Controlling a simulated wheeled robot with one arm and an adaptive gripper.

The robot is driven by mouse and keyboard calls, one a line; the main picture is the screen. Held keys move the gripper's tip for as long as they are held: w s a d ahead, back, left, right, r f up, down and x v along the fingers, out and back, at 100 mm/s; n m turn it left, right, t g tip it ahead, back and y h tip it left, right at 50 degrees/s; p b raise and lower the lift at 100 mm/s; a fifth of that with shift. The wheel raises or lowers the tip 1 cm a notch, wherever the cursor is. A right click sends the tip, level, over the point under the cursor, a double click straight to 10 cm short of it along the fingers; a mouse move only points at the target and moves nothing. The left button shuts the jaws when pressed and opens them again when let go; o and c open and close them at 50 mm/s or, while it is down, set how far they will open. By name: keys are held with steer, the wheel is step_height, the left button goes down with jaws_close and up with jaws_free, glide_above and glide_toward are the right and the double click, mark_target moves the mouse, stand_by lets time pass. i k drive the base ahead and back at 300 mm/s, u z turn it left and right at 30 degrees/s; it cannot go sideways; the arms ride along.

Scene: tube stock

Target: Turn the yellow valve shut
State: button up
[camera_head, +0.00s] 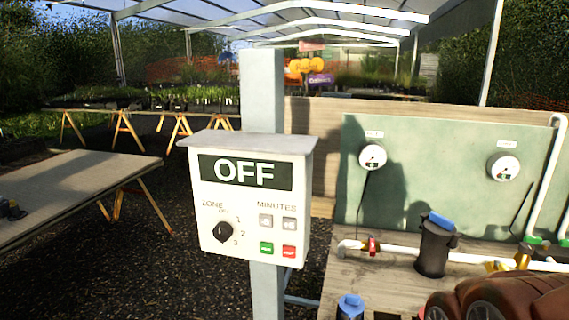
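A yellow valve handle (496,265) shows small at the right, low on the white pipe (400,250) that runs along the wooden bench. A brass-coloured fitting (523,256) stands right beside it. The handle's lower part is close to a brown shape in the foreground, and I cannot tell whether the valve is open or shut. My gripper is not clearly in view, and nothing is seen touching the valve.
A control box (250,195) reading OFF stands on a post at centre. A red valve handle (372,246) and black blue-topped filter (434,245) sit on the pipe. Two gauges (372,157) (503,167) hang on the green panel (440,185). A table (75,190) stands left.

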mark_target(503, 267)
steer(key=z, duration=1.15)
